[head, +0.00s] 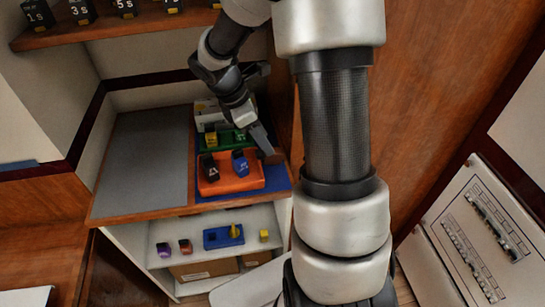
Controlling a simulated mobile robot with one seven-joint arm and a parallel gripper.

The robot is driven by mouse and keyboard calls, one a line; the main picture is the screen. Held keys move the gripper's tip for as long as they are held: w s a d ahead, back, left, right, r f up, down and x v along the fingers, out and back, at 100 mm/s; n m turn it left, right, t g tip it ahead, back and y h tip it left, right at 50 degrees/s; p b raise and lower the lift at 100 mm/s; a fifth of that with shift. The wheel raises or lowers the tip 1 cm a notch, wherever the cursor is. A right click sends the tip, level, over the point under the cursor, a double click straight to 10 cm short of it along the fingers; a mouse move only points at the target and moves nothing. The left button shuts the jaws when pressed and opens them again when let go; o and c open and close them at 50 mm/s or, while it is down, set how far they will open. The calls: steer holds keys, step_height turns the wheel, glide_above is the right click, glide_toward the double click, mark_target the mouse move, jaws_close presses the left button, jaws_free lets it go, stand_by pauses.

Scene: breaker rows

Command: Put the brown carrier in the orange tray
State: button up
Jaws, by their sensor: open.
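The orange tray (231,187) sits on the worktop. A black carrier (209,166) and a blue carrier (240,164) stand in it. A small reddish-brown carrier with a dark top (185,246) sits on the white shelf below, to the left of a blue tray. My gripper (264,143) is open at the back right of the orange tray, apart from the brown carrier on the shelf. A small brown patch shows by its fingertip; I cannot tell what it is.
A green tray (221,143) stands behind the orange one. On the lower shelf are a purple carrier (163,249), a blue tray (222,238) with a yellow carrier, and a yellow block (264,235). The grey mat (148,160) at left is clear.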

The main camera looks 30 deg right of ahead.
steer(key=x, duration=0.3)
steer(key=b+x, duration=0.1)
steer(key=x, duration=0.1)
steer(key=shift+s+d+f, duration=0.25)
steer(key=shift+s, duration=0.1)
jaws_close()
steer(key=shift+r, duration=0.15)
step_height(320, 180, up, 4)
steer(key=shift+f+p, duration=0.15)
steer(key=shift+p, duration=0.4)
steer(key=s+d, duration=0.3)
steer(key=s, duration=1.4)
step_height(320, 180, up, 10)
steer(key=p, duration=1.1)
steer(key=shift+s, duration=0.35)
